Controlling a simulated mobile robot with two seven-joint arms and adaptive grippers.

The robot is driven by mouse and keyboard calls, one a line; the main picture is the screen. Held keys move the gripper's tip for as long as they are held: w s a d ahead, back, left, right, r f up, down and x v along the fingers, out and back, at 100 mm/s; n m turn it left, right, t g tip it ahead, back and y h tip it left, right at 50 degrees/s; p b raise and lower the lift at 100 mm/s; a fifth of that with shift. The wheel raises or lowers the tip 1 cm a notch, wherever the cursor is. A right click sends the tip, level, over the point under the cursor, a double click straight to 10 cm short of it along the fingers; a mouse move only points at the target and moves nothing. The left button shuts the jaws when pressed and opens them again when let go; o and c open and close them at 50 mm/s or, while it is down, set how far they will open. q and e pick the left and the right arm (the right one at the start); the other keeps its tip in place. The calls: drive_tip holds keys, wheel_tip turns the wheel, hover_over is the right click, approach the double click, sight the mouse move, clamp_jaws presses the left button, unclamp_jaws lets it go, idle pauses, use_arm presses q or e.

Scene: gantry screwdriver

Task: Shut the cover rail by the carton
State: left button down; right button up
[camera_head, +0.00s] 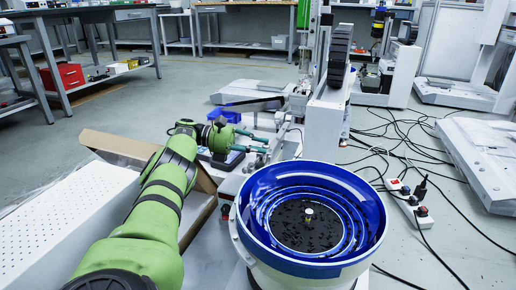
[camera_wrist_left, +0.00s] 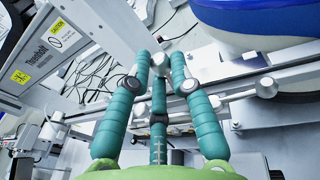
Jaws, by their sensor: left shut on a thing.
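The carton (camera_head: 118,143) stands open beside my left arm in the head view, with brown flaps raised. My left gripper (camera_head: 260,145) has teal fingers and reaches right past the carton, at the metal frame of the gantry machine. In the left wrist view my left gripper (camera_wrist_left: 160,62) has its fingers drawn together around part of a slim metal rail, which I take as the cover rail (camera_wrist_left: 238,97). The fingers hide where they touch it. In the head view the rail is too small and covered to tell its position. My right gripper is in neither view.
A blue bowl feeder (camera_head: 375,225) stands close to the right of my left arm. The gantry machine (camera_head: 325,110) rises behind the gripper. A white perforated panel (camera_head: 50,225) lies at left. A power strip (camera_head: 408,200) and loose cables cover the floor at right.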

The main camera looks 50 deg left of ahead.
use_arm(q)
drive_tip(key=shift+d+r, duration=0.1)
drive_tip(key=shift+d, duration=0.2)
drive_tip(key=c, duration=1.1)
unclamp_jaws()
drive_tip(key=shift+c, duration=0.2)
drive_tip(key=shift+a+r, duration=0.1)
drive_tip(key=shift+w+r, duration=0.1)
drive_tip(key=shift+r, duration=0.8)
wheel_tip(320, 180, up, 8)
